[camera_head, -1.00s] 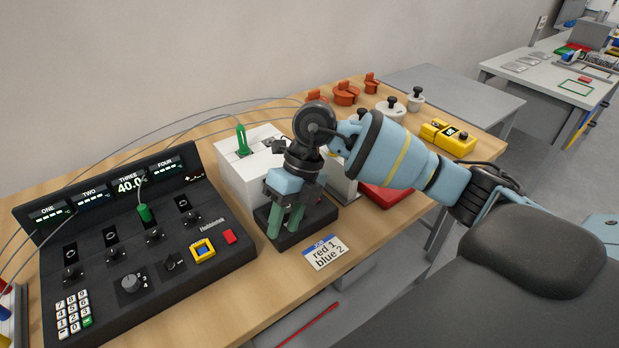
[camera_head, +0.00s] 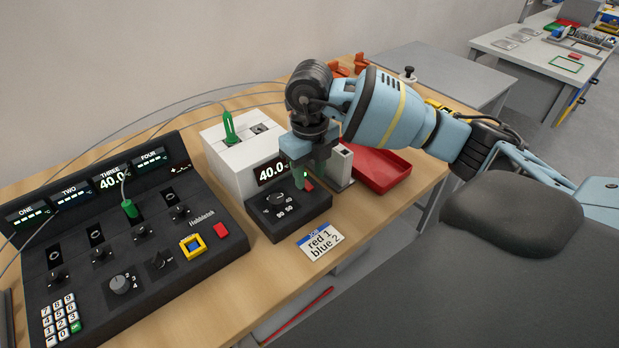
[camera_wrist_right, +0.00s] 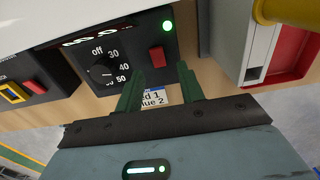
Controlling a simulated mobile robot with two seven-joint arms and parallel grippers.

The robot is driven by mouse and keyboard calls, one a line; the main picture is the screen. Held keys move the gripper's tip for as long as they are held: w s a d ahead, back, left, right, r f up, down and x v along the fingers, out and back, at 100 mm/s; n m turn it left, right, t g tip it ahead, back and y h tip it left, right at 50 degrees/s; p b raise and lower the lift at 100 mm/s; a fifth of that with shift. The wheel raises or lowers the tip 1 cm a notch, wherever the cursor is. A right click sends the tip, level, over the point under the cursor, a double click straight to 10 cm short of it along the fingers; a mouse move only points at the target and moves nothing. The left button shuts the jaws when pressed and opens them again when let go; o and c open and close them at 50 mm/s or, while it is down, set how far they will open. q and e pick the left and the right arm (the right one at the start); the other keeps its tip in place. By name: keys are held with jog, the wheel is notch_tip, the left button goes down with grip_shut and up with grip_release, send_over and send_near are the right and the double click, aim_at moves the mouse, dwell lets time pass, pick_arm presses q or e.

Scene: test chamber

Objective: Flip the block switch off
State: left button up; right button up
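The block is a white box (camera_head: 232,165) with a black control panel (camera_head: 270,224) at its front. The panel has a dial (camera_head: 275,199), a lit green lamp (camera_wrist_right: 167,26) and a red rocker switch (camera_wrist_right: 157,57). The display on the block reads 40.0. The switch shows in the head view (camera_head: 309,185) just by the fingertips. My right gripper (camera_wrist_right: 160,86) points down over the panel's right end. Its two green fingers are apart with nothing between them, one to each side of the switch's line. I cannot tell whether they touch the panel. My left gripper is out of view.
A large black control console (camera_head: 140,250) stands left of the block, with a green plug and cable. A red tray (camera_head: 385,172) lies right of the block. A label card (camera_head: 320,241) lies in front. Cables run behind along the wall.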

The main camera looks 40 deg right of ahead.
aim_at(307, 186)
jog(key=shift+f, duration=1.15)
grip_shut()
jog(key=shift+w, duration=0.1)
jog(key=shift+w+g, duration=0.3)
jog(key=shift+g, duration=0.8)
jog(key=shift+w+a+r+g, duration=0.1)
jog(key=shift+w+g, duration=0.1)
jog(key=shift+g, duration=0.9)
